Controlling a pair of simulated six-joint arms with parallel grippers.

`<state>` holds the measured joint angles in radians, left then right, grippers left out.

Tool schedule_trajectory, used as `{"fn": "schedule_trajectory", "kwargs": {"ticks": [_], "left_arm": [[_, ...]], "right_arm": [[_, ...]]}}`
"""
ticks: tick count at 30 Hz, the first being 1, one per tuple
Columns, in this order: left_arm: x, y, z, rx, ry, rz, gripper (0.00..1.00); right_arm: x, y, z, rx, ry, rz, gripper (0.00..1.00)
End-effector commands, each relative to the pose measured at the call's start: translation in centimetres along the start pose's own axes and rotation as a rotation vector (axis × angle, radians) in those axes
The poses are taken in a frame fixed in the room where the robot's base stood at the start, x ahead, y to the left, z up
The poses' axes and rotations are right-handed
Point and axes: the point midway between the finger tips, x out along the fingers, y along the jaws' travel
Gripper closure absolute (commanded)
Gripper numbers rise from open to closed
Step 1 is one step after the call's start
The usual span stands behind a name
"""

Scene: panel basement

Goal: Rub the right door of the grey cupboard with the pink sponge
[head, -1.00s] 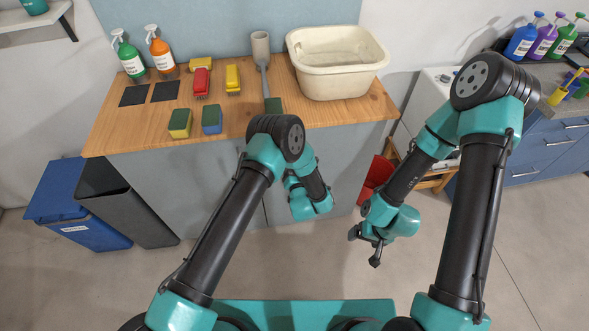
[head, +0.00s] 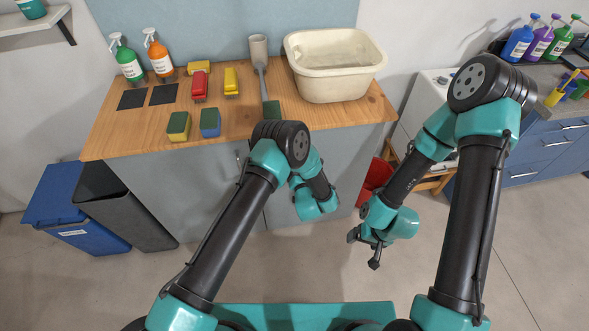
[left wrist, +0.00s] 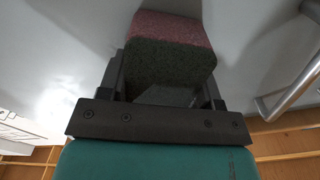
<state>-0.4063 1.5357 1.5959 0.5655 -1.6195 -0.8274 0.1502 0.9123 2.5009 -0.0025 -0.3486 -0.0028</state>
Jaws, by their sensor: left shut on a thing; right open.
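The grey cupboard stands under the wooden counter, with its right door (head: 336,170) partly behind my left arm. My left gripper (left wrist: 162,80) is shut on the pink sponge (left wrist: 172,27), which has a pink layer and a dark green layer. In the left wrist view the sponge is at or very close to a grey surface (left wrist: 245,30); I cannot tell if it touches. In the head view the left fingers and sponge are hidden behind my left wrist, in front of the right door. My right gripper (head: 368,249) is open and empty, low over the floor.
A metal handle (left wrist: 300,80) is near the sponge in the left wrist view. A red object (head: 374,178) and a wooden stool (head: 432,182) stand right of the cupboard. Sponges, brushes, bottles and a cream basin (head: 337,85) are on the counter (head: 140,140). Bins stand left.

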Motion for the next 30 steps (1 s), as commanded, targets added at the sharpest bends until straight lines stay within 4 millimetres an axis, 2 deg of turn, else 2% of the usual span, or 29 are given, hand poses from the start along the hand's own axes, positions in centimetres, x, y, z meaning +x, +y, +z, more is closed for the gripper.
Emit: {"fn": "schedule_trajectory", "kwargs": {"ticks": [6, 19, 30], "left_arm": [[0.0, 1.1, -0.6, -0.001, 0.001, -0.001, 0.63], [0.0, 1.4, -0.8, -0.001, 0.001, 0.0, 0.63], [0.3, 3.7, -2.1, -0.002, 0.005, 0.001, 0.63]], "right_arm": [[0.0, 0.0, 0.0, 0.0, 0.0, 0.0, 0.16], [0.0, 0.0, 0.0, 0.0, 0.0, 0.0, 0.16], [0.0, 0.0, 0.0, 0.0, 0.0, 0.0, 0.16]]}}
